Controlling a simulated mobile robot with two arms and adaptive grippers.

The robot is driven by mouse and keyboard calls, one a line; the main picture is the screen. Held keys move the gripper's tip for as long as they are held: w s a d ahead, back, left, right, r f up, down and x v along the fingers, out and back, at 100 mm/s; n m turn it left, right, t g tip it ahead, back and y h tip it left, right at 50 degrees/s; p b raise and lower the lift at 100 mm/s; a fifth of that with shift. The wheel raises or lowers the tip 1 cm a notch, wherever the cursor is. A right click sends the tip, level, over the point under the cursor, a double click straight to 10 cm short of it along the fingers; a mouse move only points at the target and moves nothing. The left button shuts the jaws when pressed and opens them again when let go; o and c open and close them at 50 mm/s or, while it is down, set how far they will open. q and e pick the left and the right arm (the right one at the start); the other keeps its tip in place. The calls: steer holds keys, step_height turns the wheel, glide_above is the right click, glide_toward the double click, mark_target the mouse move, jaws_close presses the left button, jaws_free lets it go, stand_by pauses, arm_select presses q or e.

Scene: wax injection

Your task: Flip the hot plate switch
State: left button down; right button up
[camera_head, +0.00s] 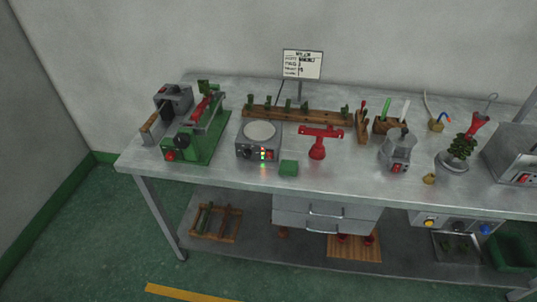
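The hot plate (258,140) is a grey box with a round pale top, standing on the metal workbench left of the middle. Its front panel has small red and green lit spots and what looks like a red switch (269,154) at the right of the panel. The switch is too small to tell its position for certain. Neither of my grippers shows in the head view.
A green machine (195,145) stands left of the hot plate. A small green block (289,168) sits close at its front right, with a red stand (318,142) beyond. A wooden rack (300,114) lies behind. The bench front edge (225,181) is clear.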

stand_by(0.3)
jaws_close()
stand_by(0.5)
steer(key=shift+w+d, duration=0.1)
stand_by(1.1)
